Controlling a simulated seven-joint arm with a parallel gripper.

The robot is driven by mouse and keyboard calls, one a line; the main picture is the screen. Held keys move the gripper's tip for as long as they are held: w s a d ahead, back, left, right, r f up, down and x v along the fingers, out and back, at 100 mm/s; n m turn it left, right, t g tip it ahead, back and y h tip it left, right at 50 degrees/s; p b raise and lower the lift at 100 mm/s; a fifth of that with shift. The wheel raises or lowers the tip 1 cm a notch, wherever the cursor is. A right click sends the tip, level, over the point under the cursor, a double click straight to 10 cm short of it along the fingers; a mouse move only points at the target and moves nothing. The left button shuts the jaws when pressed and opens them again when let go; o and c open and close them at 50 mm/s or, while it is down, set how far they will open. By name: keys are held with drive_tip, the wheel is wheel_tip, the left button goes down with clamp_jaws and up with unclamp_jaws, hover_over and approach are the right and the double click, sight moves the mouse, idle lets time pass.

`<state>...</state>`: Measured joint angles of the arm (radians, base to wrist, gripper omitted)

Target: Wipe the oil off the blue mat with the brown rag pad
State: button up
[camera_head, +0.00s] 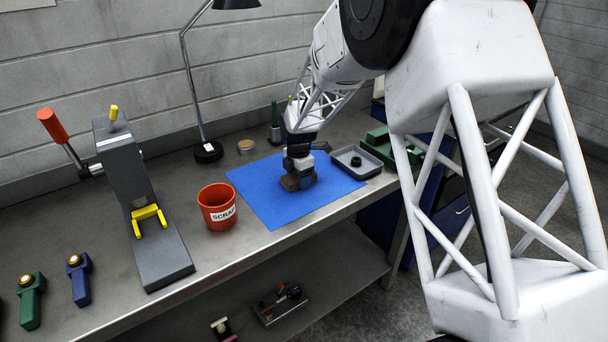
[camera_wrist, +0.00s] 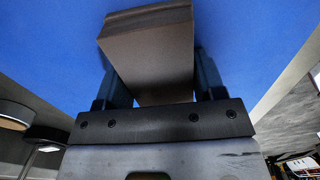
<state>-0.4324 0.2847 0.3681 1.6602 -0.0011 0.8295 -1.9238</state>
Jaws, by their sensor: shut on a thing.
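The blue mat (camera_head: 258,190) lies flat on the grey workbench, and it fills the upper part of the wrist view (camera_wrist: 235,40). The brown rag pad (camera_head: 289,184) is at the middle of the mat, under my gripper (camera_head: 299,177). In the wrist view the pad (camera_wrist: 150,55) sits between the two fingers of my gripper (camera_wrist: 165,75), which is shut on it. The pad is at or very close to the mat's surface; I cannot tell if it touches. I make out no oil on the visible mat. The area under the pad is hidden.
A red SCRAP bucket (camera_head: 217,207) stands just left of the mat. A grey tray (camera_head: 357,163) with a dark ring is to its right, beside a green block (camera_head: 383,143). A lamp (camera_head: 207,152) stands behind. A lever press (camera_head: 150,215) is further left.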

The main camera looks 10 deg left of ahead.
sight(288, 179)
drive_tip(key=shift+s+a, duration=0.65)
drive_tip(key=shift+s+a+r, duration=0.2)
drive_tip(key=shift+s+a, duration=0.05)
drive_tip(key=shift+a, duration=0.05)
drive_tip(key=shift+s+a+f, duration=0.2)
drive_tip(key=shift+s+a, duration=0.3)
drive_tip(key=shift+r, duration=4.1)
drive_tip(key=s+a+r, duration=0.1)
drive_tip(key=s+a, duration=0.1)
drive_tip(key=a, duration=1.1)
drive_tip(key=s+a+r, duration=0.1)
drive_tip(key=s+a, duration=0.2)
drive_tip(key=a, duration=1.1)
drive_tip(key=shift+s+a, duration=0.25)
